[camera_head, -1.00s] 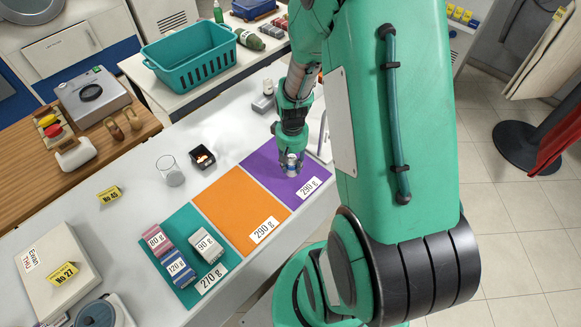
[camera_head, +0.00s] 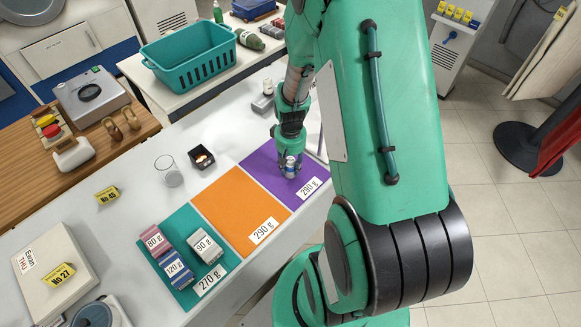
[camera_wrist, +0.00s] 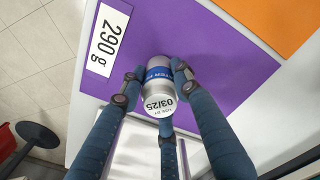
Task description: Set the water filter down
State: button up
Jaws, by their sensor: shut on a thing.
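The water filter is a small silver can with a blue band and "03/25" on its end, clear in the wrist view (camera_wrist: 160,90). My gripper (camera_head: 290,166) is shut on it, with fingers around its sides; the gripper also shows in the wrist view (camera_wrist: 150,82). The filter (camera_head: 291,170) is over the purple mat (camera_head: 262,168), labelled 290 g. I cannot tell whether its base touches the mat. Beside it lies an orange mat (camera_head: 229,207), also labelled 290 g. A teal mat (camera_head: 188,296), labelled 270 g, holds folded items marked 80 g, 120 g and 90 g.
A glass (camera_head: 168,172) and a dark square holder (camera_head: 202,157) stand behind the mats. A small grey object (camera_head: 262,104) stands farther back. A white box (camera_head: 55,275) is at the front left. The orange mat is bare.

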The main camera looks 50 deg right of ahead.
jog(key=shift+f, duration=0.15)
jog(key=o, duration=1.2)
notch_tip(320, 180, up, 12)
jog(key=p, duration=0.2)
jog(key=shift+r+p, duration=0.2)
jog(key=shift+p, duration=0.1)
